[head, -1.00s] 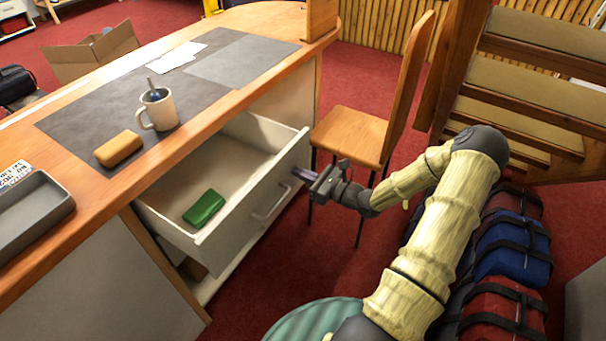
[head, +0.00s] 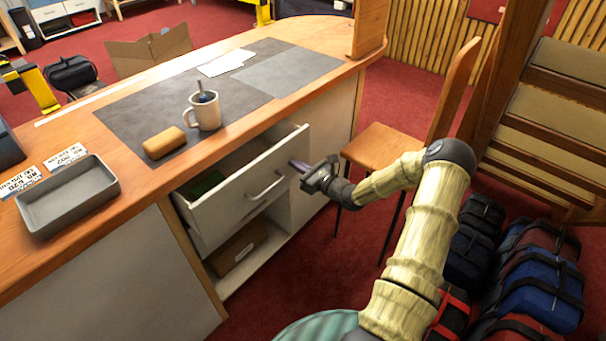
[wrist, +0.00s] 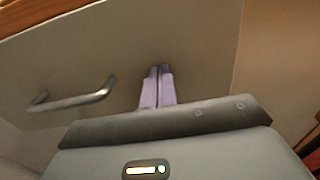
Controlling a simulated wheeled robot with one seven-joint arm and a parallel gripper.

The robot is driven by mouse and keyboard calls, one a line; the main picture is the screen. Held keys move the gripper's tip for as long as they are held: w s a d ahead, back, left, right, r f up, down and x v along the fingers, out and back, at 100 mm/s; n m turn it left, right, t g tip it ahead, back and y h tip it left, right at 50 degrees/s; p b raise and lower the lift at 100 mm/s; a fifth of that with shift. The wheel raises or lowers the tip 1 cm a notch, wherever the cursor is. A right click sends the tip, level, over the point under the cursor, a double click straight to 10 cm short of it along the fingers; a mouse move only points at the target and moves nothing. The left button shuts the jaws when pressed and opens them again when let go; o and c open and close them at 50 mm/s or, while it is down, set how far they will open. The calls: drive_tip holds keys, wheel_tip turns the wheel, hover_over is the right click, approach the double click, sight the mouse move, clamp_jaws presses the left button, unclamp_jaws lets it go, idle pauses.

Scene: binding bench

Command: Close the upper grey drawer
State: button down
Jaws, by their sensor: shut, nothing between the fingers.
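The upper grey drawer (head: 238,205) is partly open, sticking out from under the desk top. Its front has a bar handle (head: 265,186), which also shows in the wrist view (wrist: 72,100). A green object (head: 205,184) lies inside the drawer, mostly in shadow. My gripper (head: 297,164) is at the right part of the drawer front, to the right of the handle. In the wrist view its purple fingers (wrist: 157,86) are together, empty, and point at the front panel. They look to be against it or very close; exact contact is hard to tell.
On the desk (head: 122,224) are a grey tray (head: 66,212), a tan block (head: 164,142), a mug (head: 204,115) and papers (head: 226,62). Below the drawer is an open space with a brown box (head: 238,248). A wooden chair (head: 385,146) and several bags (head: 540,290) stand to the right.

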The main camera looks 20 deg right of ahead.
sight(279, 155)
drive_tip(key=x, duration=0.9)
drive_tip(key=shift+w+a, duration=0.15)
drive_tip(key=shift+w, duration=0.15)
drive_tip(key=shift+w+a+r, duration=0.1)
drive_tip(key=shift+w+r, duration=0.05)
drive_tip(key=shift+r, duration=0.05)
drive_tip(key=shift+r, duration=0.15)
drive_tip(key=shift+s+d, duration=0.2)
drive_tip(key=shift+d, duration=0.15)
drive_tip(key=shift+s+a+p, duration=0.1)
drive_tip(key=shift+s+p, duration=0.7)
drive_tip(key=shift+s, duration=0.4)
drive_tip(key=v, duration=1.1)
drive_tip(key=shift+s+d+f+b, duration=0.15)
drive_tip(key=shift+d+f+b, duration=0.15)
drive_tip(key=shift+d+f, duration=0.15)
drive_tip(key=shift+d, duration=0.1)
